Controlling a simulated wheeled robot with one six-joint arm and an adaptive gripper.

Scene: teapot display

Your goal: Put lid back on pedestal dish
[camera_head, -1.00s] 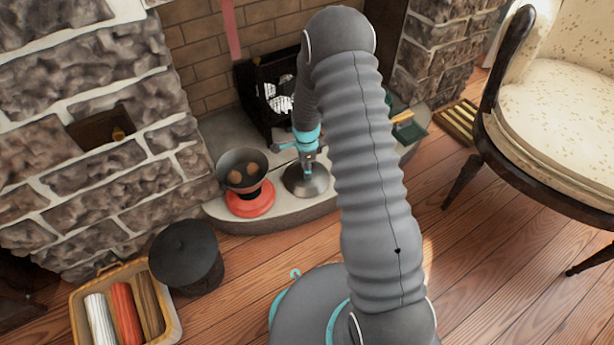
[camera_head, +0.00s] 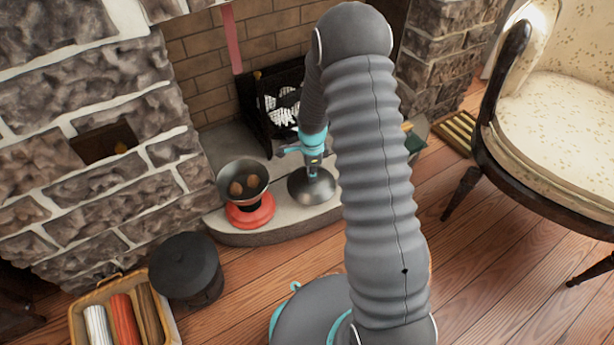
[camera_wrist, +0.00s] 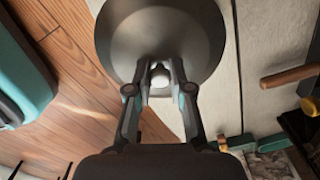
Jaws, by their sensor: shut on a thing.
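The pedestal dish (camera_head: 244,181) is a dark bowl on a red foot, standing on the stone hearth. It is uncovered, with brown round items inside. The lid (camera_head: 312,188) is a round grey metal dome to the right of the dish, at about hearth level; I cannot tell if it touches the stone. My gripper (camera_head: 313,168) is above the lid and shut on its knob. In the wrist view the fingers of my gripper (camera_wrist: 160,75) close around the pale knob, and the lid (camera_wrist: 160,30) spreads beyond them.
A black fire grate (camera_head: 275,105) stands behind the lid in the fireplace. A black lidded pot (camera_head: 185,268) and a basket (camera_head: 170,325) of coloured rolls stand on the floor at left. An armchair (camera_head: 560,125) is at right. Bare hearth (camera_head: 262,224) lies in front of the dish.

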